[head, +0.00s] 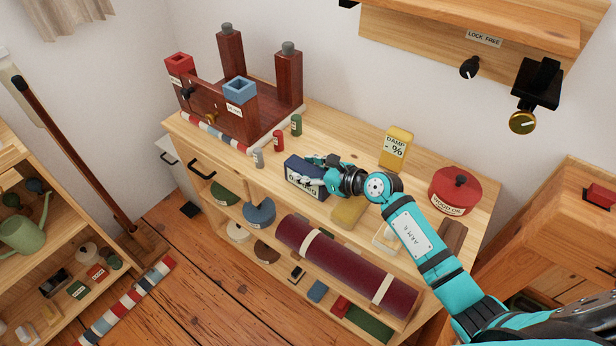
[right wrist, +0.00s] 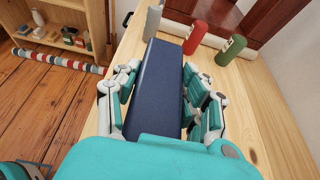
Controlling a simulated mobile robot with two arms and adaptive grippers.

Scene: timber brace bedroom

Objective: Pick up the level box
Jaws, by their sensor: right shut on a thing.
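The level box is a dark blue box (head: 304,178) with a pale label, on the wooden bench top in the head view. My right gripper (head: 323,180) reaches it from the right and is shut on it. In the right wrist view the box (right wrist: 156,88) lies lengthwise between the fingers of the right gripper (right wrist: 160,100), with fingers on both sides. I cannot tell whether the box touches the bench top or is slightly above it. The label is partly hidden by the fingers. My left gripper is not in view.
On the bench (head: 330,135) stand small grey, red (head: 278,141) and green (head: 296,125) cylinders, a yellow damp box (head: 396,148), a red tin (head: 455,190) and a dark red timber frame (head: 215,108). A yellow block (head: 348,212) lies near the front edge.

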